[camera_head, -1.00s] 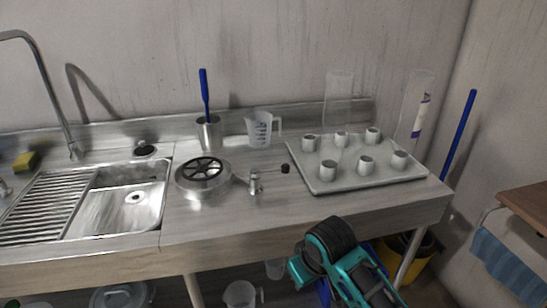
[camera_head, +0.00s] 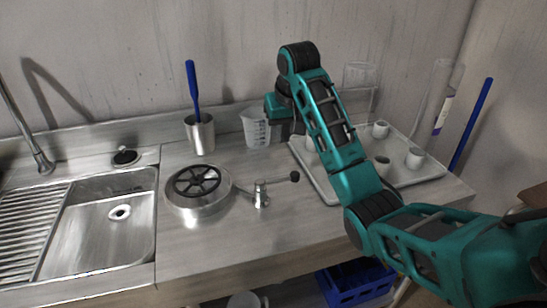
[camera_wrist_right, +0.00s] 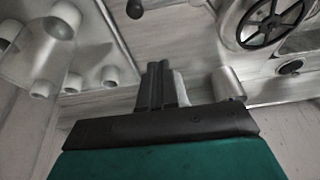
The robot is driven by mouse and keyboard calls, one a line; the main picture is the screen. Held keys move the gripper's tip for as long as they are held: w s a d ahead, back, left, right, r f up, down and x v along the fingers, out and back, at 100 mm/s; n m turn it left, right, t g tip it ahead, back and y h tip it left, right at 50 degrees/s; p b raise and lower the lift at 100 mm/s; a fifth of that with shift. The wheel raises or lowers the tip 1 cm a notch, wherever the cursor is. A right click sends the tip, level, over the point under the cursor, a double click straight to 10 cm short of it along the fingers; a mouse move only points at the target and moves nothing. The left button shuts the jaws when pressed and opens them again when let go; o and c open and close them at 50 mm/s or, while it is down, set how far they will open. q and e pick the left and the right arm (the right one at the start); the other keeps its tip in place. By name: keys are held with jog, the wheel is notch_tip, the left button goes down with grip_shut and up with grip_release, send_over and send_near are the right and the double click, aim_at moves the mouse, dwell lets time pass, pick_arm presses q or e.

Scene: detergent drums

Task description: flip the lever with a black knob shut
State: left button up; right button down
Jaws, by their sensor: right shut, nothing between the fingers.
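The lever has a thin rod ending in a black knob (camera_head: 295,176) and sits on a small metal valve (camera_head: 261,194) on the steel counter. In the head view its rod points right and slightly back. My right gripper (camera_wrist_right: 160,85) shows in the right wrist view with its dark fingers together and empty. It is beyond the knob, towards the wall, and apart from it. The knob also shows at the top of the wrist view (camera_wrist_right: 135,9). In the head view my right arm partly hides the gripper. My left gripper is out of view.
A metal drum with a black handwheel (camera_head: 197,189) stands left of the valve. Behind are a metal cup with a blue-handled brush (camera_head: 200,134) and a clear measuring jug (camera_head: 256,128). A tray (camera_head: 332,192) of white cups lies right, partly behind my arm. The counter front is clear.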

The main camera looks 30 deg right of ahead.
aim_at(278, 180)
jog(key=x, duration=1)
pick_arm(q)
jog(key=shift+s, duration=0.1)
pick_arm(e)
jog(key=shift+s+a+f, duration=0.1)
jog(key=shift+s+a, duration=0.15)
jog(key=shift+s, duration=0.65)
jog(key=shift+s+a+f, duration=0.15)
jog(key=shift+s+a, duration=0.1)
jog(key=shift+s, duration=0.65)
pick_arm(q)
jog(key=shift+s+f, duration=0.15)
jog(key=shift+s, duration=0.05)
pick_arm(e)
jog(key=shift+w, duration=0.1)
